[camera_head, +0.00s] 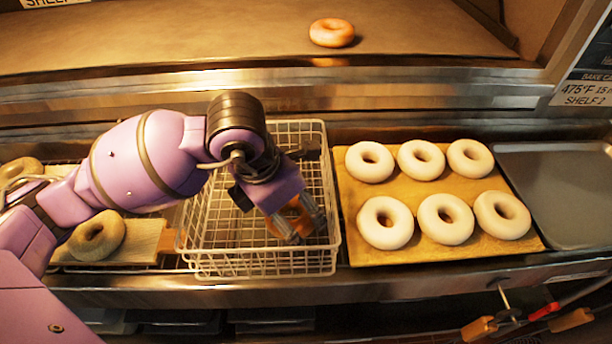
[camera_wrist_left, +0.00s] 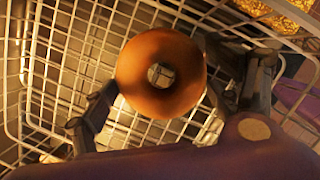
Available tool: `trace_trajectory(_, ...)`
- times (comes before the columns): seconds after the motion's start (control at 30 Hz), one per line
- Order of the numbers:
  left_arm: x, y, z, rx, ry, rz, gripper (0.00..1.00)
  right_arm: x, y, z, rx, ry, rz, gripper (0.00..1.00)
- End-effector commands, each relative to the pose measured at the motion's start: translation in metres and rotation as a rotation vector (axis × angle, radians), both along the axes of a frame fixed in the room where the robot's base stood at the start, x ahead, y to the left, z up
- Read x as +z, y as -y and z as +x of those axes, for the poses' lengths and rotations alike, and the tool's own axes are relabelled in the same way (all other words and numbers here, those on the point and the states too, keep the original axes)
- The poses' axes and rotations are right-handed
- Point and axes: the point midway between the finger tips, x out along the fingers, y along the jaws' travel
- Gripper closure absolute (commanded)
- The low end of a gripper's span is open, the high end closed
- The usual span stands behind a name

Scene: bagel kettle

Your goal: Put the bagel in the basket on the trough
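The wire basket (camera_head: 206,236) stands on the trough, left of a board of pale bagels. My left gripper (camera_head: 297,222) points down inside its right part. A brown bagel (camera_head: 288,216) sits between its fingers, partly hidden by them. In the left wrist view, the bagel (camera_wrist_left: 135,77) has a finger of the gripper (camera_wrist_left: 165,92) on either side, both seeming to touch it. The basket's wire floor (camera_wrist_left: 70,60) shows behind the bagel. Whether the bagel rests on that floor I cannot tell. My right gripper is in neither view.
A wooden board (camera_head: 432,193) to the right holds several pale bagels, with an empty metal tray (camera_head: 560,185) beyond it. A browned bagel (camera_head: 332,32) lies on the shelf at the back. Another bagel (camera_head: 97,236) lies left of the basket, near my left arm.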

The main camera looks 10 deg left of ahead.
Motion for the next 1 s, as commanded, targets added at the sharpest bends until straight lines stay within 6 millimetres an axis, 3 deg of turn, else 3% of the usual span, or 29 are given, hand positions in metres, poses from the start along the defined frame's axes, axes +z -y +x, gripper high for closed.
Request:
trace_trajectory(0.4,0.001,0.0,0.0,0.0,0.0,0.0,0.03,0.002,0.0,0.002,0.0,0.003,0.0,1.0)
trace_trajectory(0.53,0.01,-0.001,0.0,0.0,0.003,-0.001,0.03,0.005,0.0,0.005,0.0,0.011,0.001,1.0)
trace_trajectory(1.0,0.099,-0.016,-0.019,-0.001,0.008,0.0,0.03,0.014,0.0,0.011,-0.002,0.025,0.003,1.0)
